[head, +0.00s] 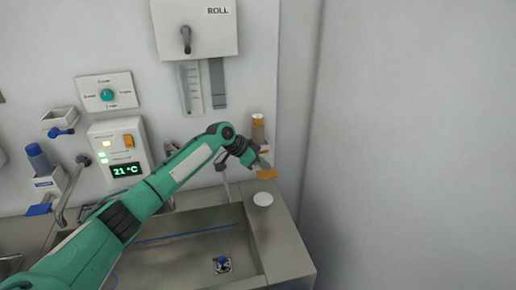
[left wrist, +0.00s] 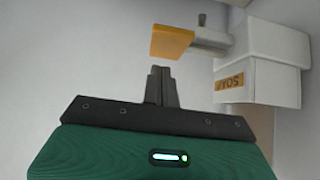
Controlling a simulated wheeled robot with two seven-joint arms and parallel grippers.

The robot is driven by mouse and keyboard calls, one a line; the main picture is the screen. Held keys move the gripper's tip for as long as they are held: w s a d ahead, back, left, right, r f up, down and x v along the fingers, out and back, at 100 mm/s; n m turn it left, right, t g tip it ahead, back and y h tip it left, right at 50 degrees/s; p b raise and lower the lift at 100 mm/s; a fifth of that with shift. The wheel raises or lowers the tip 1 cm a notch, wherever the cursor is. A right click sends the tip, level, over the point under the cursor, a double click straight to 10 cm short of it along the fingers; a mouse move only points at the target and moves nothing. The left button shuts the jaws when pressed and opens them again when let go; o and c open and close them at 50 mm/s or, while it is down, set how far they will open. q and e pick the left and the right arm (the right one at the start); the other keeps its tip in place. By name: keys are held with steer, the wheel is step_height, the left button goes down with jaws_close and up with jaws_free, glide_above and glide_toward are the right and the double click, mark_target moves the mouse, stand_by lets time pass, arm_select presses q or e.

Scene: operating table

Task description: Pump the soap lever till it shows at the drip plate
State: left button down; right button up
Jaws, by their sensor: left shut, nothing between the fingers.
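The soap dispenser with the orange lever hangs on the wall at the right; its amber bottle (head: 258,132) shows in the head view. In the left wrist view its white housing (left wrist: 276,55) bears an orange label, and the orange lever (left wrist: 171,42) sticks out on a metal arm. The lever also shows in the head view (head: 267,174). My left gripper (left wrist: 160,73) is shut and empty, its fingertips close to the lever with a small gap in the picture. A white round plate (head: 263,199), probably the drip plate, lies below on the counter and looks bare. My right gripper is out of view.
A second dispenser with a blue lever (head: 39,209) hangs at the left. A steel sink (head: 190,255) lies under my arm. A panel reading 21 °C (head: 125,160) and a ROLL box (head: 196,35) are on the wall. A side wall bounds the right.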

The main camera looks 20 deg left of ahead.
mark_target(267, 175)
arm_select(q)
steer(key=shift+f, duration=0.85)
steer(key=b, duration=0.1)
steer(key=f, duration=0.1)
steer(key=f+b, duration=0.1)
steer(key=shift+s+d+f+t+y+b, duration=0.2)
steer(key=shift+s+t+y+b, duration=0.1)
steer(key=shift+t+b, duration=0.1)
steer(key=shift+r, duration=0.3)
steer(key=shift+r+p, duration=0.75)
